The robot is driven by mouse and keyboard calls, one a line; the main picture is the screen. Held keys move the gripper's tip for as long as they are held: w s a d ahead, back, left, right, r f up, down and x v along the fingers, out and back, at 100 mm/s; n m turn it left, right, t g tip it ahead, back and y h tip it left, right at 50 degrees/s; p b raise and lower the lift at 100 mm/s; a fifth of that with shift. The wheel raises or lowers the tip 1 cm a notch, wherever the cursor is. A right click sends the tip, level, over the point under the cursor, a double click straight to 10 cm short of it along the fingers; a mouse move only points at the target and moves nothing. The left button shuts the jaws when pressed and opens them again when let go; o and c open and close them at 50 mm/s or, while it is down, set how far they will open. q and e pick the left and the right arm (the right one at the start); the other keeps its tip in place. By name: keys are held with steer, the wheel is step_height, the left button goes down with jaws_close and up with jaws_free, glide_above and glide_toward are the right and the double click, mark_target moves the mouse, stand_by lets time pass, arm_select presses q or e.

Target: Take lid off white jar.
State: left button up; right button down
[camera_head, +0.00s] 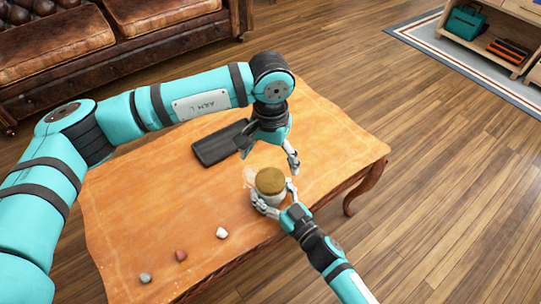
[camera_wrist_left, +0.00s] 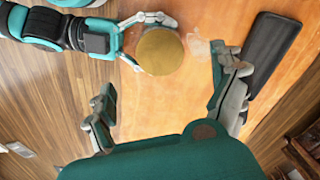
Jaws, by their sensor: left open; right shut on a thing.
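The white jar (camera_head: 270,199) stands on the orange wooden table near its front right edge. Its round tan lid (camera_head: 270,180) is on top, and it also shows in the left wrist view (camera_wrist_left: 160,51), covering the jar body there. My right gripper (camera_head: 276,200) is shut on the jar's body, one finger on each side below the lid. My left gripper (camera_head: 268,155) is open and empty, above and slightly behind the jar, pointing down. In the left wrist view its spread fingers (camera_wrist_left: 165,90) frame the space just below the lid, apart from it.
A dark flat object (camera_head: 220,143) lies on the table behind the jar. Small grey (camera_head: 146,277), red (camera_head: 181,255) and white (camera_head: 222,233) stones lie at the front. A faint whitish translucent thing (camera_head: 249,176) is beside the jar. The table's left part is clear.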

mark_target(270, 180)
arm_select(q)
steer(key=shift+f+m, duration=0.3)
steer(key=shift+m, duration=0.2)
step_height(270, 180, down, 7)
steer(key=shift+f, duration=0.2)
steer(key=shift+c, duration=0.4)
